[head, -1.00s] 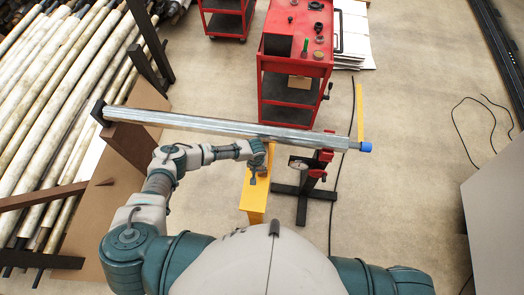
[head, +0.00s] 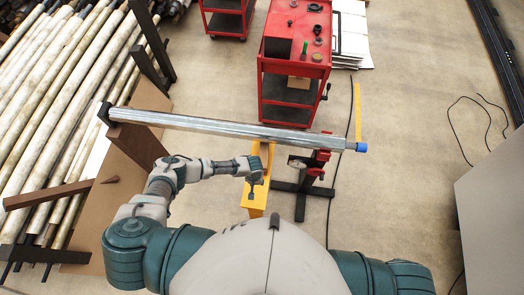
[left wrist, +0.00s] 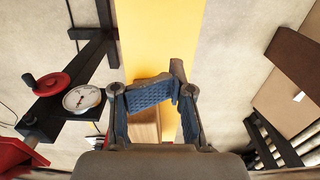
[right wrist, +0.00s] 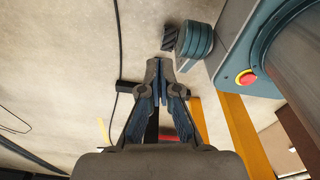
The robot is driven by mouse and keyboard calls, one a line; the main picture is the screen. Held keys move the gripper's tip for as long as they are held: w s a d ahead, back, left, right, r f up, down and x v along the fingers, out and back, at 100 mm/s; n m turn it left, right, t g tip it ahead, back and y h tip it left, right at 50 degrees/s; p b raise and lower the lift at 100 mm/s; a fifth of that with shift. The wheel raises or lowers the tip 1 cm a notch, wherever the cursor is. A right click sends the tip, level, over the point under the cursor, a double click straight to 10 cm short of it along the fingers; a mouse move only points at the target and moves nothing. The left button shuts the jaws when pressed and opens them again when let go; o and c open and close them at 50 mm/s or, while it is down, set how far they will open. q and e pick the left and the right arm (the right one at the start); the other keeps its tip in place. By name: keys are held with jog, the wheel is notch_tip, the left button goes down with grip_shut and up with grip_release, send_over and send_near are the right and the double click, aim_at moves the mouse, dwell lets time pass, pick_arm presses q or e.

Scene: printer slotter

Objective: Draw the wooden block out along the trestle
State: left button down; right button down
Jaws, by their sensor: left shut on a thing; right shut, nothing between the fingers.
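The yellow trestle (head: 257,204) stands in front of me under the long metal pipe (head: 225,128). Its yellow beam (left wrist: 158,35) runs up the left wrist view. My left gripper (head: 256,171) is low over the trestle, on my side of the pipe. In the left wrist view the fingers (left wrist: 152,95) are shut on the wooden block (left wrist: 146,127), a tan piece lying along the beam and partly hidden by the fingers and palm. In the right wrist view my right gripper (right wrist: 161,68) is shut and empty, away from the block.
A black stand (head: 301,186) with red handles and a dial (left wrist: 82,98) is right of the trestle. The pipe's blue-capped end (head: 362,147) sticks out past it. A red cart (head: 293,75) stands behind. Pale tubes lie on a rack at left; the right floor is mostly clear.

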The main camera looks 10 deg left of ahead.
pick_arm(q)
jog(key=s+p, duration=0.2)
jog(key=s, duration=0.2)
jog(key=shift+s+d, duration=0.1)
jog(key=shift+d, duration=0.05)
pick_arm(e)
jog(key=shift+a+r, duration=0.25)
jog(key=shift+r, duration=0.9)
pick_arm(q)
jog(key=c, duration=0.8)
grip_release()
jog(key=shift+o, duration=0.3)
pick_arm(e)
jog(key=shift+a, duration=0.2)
pick_arm(q)
jog(key=shift+r, duration=0.1)
pick_arm(e)
jog(key=shift+a, duration=0.1)
